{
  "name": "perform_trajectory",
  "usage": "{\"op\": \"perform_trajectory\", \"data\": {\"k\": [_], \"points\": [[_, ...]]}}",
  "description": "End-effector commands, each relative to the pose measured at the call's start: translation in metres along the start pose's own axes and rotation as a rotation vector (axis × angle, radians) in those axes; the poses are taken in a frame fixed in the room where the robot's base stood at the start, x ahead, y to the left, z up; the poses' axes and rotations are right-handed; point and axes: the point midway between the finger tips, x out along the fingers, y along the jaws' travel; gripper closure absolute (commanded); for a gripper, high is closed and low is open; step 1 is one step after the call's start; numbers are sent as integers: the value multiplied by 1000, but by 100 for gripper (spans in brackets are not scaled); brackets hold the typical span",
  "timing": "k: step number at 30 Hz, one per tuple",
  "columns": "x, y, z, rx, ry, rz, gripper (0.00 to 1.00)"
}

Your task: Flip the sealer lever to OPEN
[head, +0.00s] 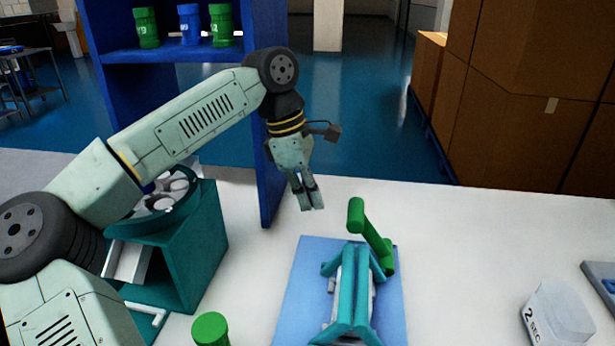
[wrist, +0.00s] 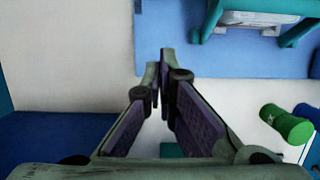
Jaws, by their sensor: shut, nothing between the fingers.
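The sealer (head: 347,290) is a teal frame on a light blue mat (head: 296,300) on the white table. Its green lever (head: 372,238) stands at the far right corner, with a thick round grip (head: 356,215) at its upper end. I cannot read any OPEN mark. My gripper (head: 312,207) points down, shut and empty, to the left of the lever and beyond the mat, apart from both. In the wrist view, the fingers (wrist: 164,85) hang near the mat (wrist: 240,62), and part of the teal frame (wrist: 280,28) shows at the upper right. The lever is not clearly visible there.
A teal machine (head: 190,262) stands left beside a blue shelf (head: 180,56). A green-capped container (head: 210,328) is at the front; a green container (wrist: 287,123) shows in the wrist view. The table right of the lever is clear.

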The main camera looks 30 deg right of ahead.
Motion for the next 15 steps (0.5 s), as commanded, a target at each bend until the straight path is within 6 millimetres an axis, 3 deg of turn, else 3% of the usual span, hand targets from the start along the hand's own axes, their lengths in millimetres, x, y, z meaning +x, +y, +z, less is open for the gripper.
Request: {"op": "perform_trajectory", "data": {"k": [6,9,15], "points": [[40,-1,3,3,0,-1,100],[30,0,21,4,1,1,100],[27,0,36,1,0,0,100]]}}
